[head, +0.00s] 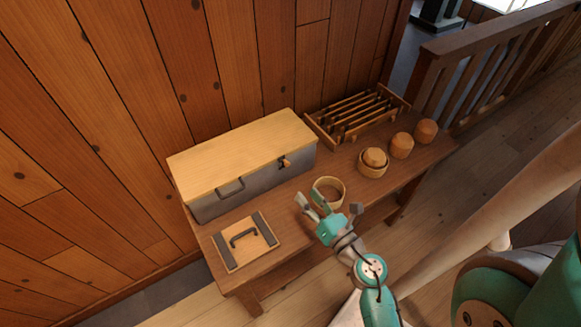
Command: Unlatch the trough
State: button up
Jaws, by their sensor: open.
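The trough (213,205) is a grey box with a closed, pale wooden lid (243,152). It stands on the table against the plank wall. A dark handle (230,190) is on its front, and a small latch with a wooden knob (285,162) is near the front right end. The latch is too small to tell its exact position. My gripper (310,200) is open and empty, with teal and grey fingers. It is in front of the trough, below the latch in the picture, and apart from it, close to an open wooden ring or bowl (341,190).
A board with a dark handle (262,253) lies at the table's front left. A slatted wooden rack (350,112) stands at the back right. A bowl holding a round wooden piece (372,171) and two turned pieces (401,146) (425,131) line the right side. A railing (430,85) stands beyond.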

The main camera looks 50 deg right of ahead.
aim_at(289, 165)
jog(key=shift+n, duration=0.5)
jog(key=x, duration=0.4)
jog(key=d+x, duration=0.1)
jog(key=x, duration=0.6)
jog(key=shift+w+d+f, duration=0.1)
jog(key=shift+d+f, duration=0.1)
jog(key=shift+d, duration=0.15)
grip_shut()
